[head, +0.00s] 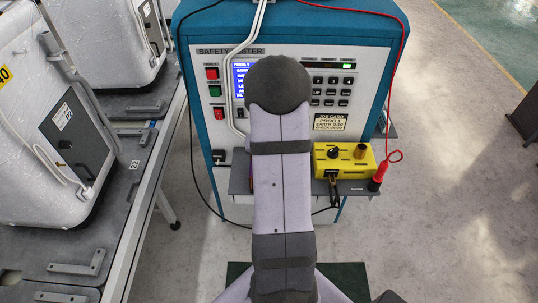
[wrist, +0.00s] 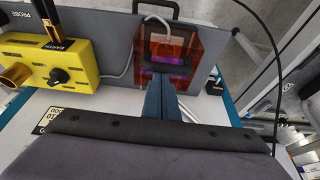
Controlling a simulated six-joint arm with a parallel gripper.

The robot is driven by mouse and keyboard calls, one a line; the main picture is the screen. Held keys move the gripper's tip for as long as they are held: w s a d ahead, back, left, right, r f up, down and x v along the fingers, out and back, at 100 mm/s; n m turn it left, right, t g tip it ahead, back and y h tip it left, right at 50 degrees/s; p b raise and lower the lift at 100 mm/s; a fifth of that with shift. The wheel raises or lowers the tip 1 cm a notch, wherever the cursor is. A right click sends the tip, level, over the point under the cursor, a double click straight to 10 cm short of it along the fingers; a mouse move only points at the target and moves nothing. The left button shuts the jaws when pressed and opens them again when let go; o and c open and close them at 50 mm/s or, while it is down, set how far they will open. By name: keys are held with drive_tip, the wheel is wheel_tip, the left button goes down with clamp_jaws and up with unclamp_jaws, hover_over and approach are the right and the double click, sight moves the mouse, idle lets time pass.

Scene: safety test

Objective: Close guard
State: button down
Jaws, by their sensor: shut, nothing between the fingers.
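The guard looks to be the translucent orange-red box (wrist: 196,45) on the grey shelf in the wrist view. A dark bar and a purple glow show inside or behind its walls. I cannot tell whether its lid is open or closed. My gripper (wrist: 166,84) is shut and empty, its dark fingers reaching to the near side of the box. I cannot tell whether they touch it. In the head view my arm hides the gripper and most or all of the guard, in front of the safety tester (head: 223,62).
A yellow box (head: 344,168) with a black knob and a brass post stands right of my arm on the shelf (head: 355,188). White machines (head: 62,110) stand on a bench at left.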

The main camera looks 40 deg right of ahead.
drive_tip(key=shift+s+a+f, duration=0.15)
drive_tip(key=shift+s+a, duration=0.1)
drive_tip(key=shift+s, duration=0.05)
drive_tip(key=p+v, duration=0.7)
drive_tip(key=v, duration=0.3)
drive_tip(key=shift+w+d, duration=0.3)
drive_tip(key=shift+w, duration=0.1)
drive_tip(key=s+a+f+n+g+y, duration=0.15)
drive_tip(key=s+a+g+y, duration=0.3)
drive_tip(key=s+a, duration=0.85)
drive_tip(key=w+a+r+n, duration=0.1)
drive_tip(key=a+r+n, duration=0.2)
drive_tip(key=a, duration=0.4)
drive_tip(key=w+a+r+n+t+h+b, duration=0.1)
drive_tip(key=a+r+n, duration=0.2)
drive_tip(key=a, duration=0.5)
drive_tip(key=shift+w+a+r+n, duration=0.2)
drive_tip(key=shift+r+n, duration=0.1)
drive_tip(key=shift+n, duration=0.55)
